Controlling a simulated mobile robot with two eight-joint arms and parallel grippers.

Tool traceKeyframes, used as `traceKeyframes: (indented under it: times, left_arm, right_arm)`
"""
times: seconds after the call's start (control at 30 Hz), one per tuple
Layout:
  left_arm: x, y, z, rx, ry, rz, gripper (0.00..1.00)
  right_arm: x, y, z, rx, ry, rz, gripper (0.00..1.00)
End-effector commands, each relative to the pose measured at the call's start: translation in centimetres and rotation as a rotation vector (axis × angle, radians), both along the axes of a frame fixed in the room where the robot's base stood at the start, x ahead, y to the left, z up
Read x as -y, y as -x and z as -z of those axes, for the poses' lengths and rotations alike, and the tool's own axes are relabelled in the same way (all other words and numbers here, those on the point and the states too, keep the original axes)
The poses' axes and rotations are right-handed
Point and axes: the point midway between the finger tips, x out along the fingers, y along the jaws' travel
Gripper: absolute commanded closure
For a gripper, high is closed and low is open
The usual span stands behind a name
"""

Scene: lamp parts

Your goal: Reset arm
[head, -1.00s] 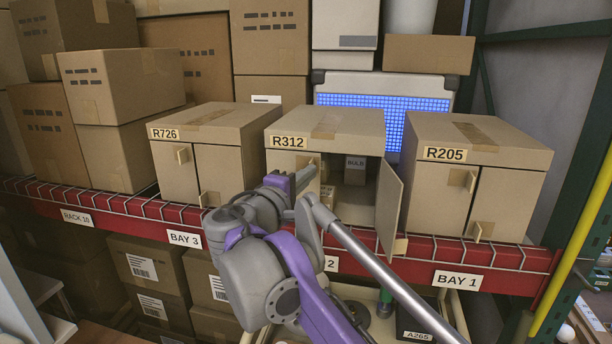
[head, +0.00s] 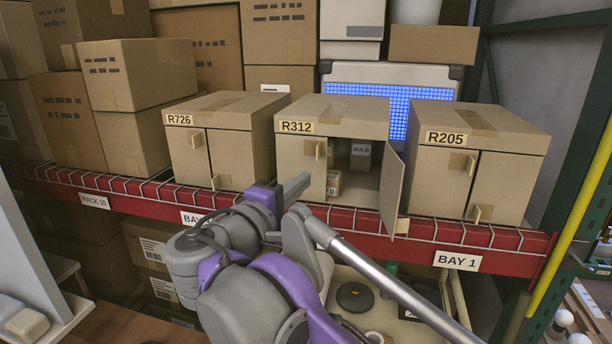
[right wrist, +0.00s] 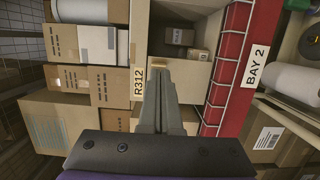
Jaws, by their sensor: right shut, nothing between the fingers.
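The right door (head: 393,190) of R312 stands open. Inside are a small box marked BULB (head: 361,155) and another small box (head: 334,184) partly hidden by the closed left door. My left gripper is not in view.
Closed boxes R726 (head: 222,112) and R205 (head: 480,130) flank R312 on the red-edged shelf (head: 500,240). A blue-lit panel (head: 395,95) stands behind. Below is a pale bin with a dark round part (head: 354,296). White bulbs (head: 563,318) lie at the lower right.

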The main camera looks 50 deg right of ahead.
Motion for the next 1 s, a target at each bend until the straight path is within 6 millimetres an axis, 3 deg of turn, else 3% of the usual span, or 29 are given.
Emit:
traceKeyframes:
  times: [0.2,0.47,0.57,0.67,0.77,1.0]
  left_arm:
    - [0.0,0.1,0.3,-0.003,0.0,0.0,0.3]
    - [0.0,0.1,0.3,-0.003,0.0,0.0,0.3]
    - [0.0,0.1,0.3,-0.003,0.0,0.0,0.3]
    - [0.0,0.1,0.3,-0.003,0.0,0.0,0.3]
    - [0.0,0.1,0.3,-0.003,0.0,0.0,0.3]
    - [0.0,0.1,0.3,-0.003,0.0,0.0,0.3]
  right_arm:
    - [-1.6,0.5,0.0,0.0,0.0,-0.002,1.0]
    - [-1.7,0.7,-0.1,0.001,0.0,0.001,1.0]
    - [-1.7,0.6,0.7,0.0,-0.021,-0.004,1.0]
    - [-1.9,0.4,3.7,-0.001,-0.102,-0.018,1.0]
    - [-2.7,0.1,9.0,0.0,-0.249,-0.046,1.0]
    - [-7.8,-0.4,23.9,0.037,-0.697,-0.138,1.0]
